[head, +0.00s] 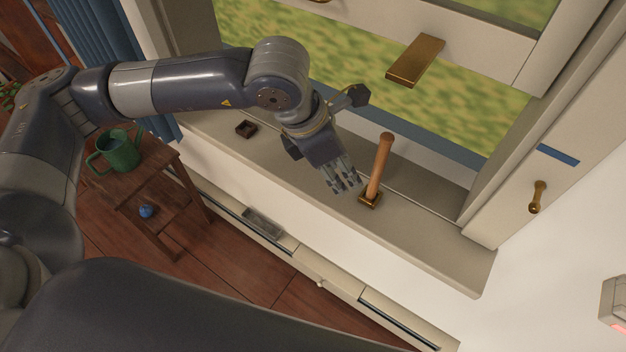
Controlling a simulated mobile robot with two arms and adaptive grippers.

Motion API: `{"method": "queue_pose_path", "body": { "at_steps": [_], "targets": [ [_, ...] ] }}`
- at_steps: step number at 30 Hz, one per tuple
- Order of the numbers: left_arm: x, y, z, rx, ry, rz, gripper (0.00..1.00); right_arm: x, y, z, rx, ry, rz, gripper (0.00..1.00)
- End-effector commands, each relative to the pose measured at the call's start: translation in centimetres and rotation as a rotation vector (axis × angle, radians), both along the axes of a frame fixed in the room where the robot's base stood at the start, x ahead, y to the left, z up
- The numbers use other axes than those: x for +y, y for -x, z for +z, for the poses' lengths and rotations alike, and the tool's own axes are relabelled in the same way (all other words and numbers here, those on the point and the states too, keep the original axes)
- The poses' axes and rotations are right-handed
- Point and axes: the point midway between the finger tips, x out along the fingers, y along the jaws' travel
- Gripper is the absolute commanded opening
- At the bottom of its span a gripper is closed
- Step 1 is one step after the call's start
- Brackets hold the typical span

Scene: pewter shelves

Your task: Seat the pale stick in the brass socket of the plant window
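The stick (380,165), light brown wood with a rounded top, stands nearly upright on the window sill (425,232). Its lower end is in the square brass socket (370,200), with no gap visible between them. How deep it sits is hidden inside the socket. My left gripper (343,186) is just left of the stick's lower part, pointing down toward the sill. Its fingers look spread and empty, and appear apart from the stick. My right gripper is not in view.
A small dark square holder (246,129) sits farther left on the sill. A brass plate (415,60) juts from the window frame above. The sill's right end is clear.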

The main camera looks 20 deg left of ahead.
Motion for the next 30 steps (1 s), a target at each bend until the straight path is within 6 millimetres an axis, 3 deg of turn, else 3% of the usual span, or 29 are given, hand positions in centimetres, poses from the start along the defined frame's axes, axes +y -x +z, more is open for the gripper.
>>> {"method": "queue_pose_path", "body": {
  "at_steps": [3, 10, 30],
  "targets": [
    [2.0, 1.3, -0.4, 0.000, -0.001, 0.002, 0.37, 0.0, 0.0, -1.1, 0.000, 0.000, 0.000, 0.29],
    [3.9, 2.7, -0.1, -0.001, 0.001, 0.000, 0.37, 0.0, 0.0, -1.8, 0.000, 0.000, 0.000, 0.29],
    [4.3, 3.0, 0.0, 0.000, 0.000, -0.001, 0.37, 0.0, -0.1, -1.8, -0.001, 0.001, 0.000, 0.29]
  ]
}}
